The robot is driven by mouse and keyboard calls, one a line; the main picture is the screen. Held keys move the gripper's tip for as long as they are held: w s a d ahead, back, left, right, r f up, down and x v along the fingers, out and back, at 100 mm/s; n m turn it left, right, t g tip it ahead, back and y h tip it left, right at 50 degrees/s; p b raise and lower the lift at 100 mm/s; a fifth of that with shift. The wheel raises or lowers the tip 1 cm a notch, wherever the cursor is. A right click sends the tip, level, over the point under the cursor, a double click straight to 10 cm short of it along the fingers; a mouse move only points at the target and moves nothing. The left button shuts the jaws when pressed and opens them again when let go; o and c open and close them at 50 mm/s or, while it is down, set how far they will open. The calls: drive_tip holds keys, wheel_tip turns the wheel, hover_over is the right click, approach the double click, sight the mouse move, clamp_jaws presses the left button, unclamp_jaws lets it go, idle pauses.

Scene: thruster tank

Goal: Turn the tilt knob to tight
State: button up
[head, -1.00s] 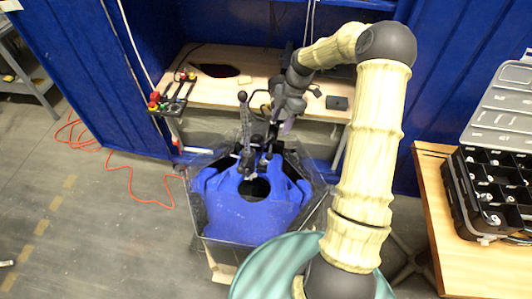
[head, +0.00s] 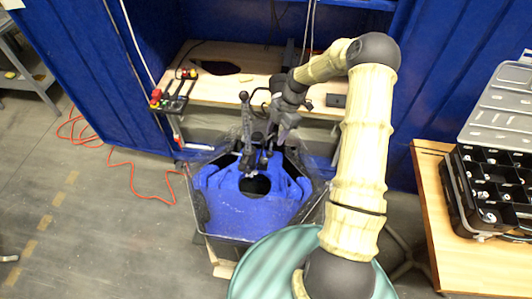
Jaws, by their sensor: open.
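A hexagonal tank (head: 216,236) with a bright blue insert (head: 225,205) stands in the middle of the head view. A dark thruster assembly (head: 247,128) with an upright shaft is at the tank's far side. The tilt knob is too small and dark to pick out against it. My gripper (head: 267,152) points down just right of the shaft, close to the thruster's mount. It is open, with nothing seen between its fingers. Whether it touches the mount cannot be told.
A wooden bench (head: 225,88) stands behind the tank, with a red-and-yellow control box (head: 172,97) on its left. A teal round surface (head: 262,262) is in front. A black organiser case (head: 490,190) sits on a wooden table (head: 452,258) at right. Orange cable lies on the left floor.

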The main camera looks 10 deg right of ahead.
sight(264, 159)
drive_tip(key=p+x, duration=0.3)
drive_tip(key=x, duration=0.8)
drive_tip(key=shift+d, duration=0.1)
drive_tip(key=shift+w, duration=0.1)
drive_tip(key=c, duration=1)
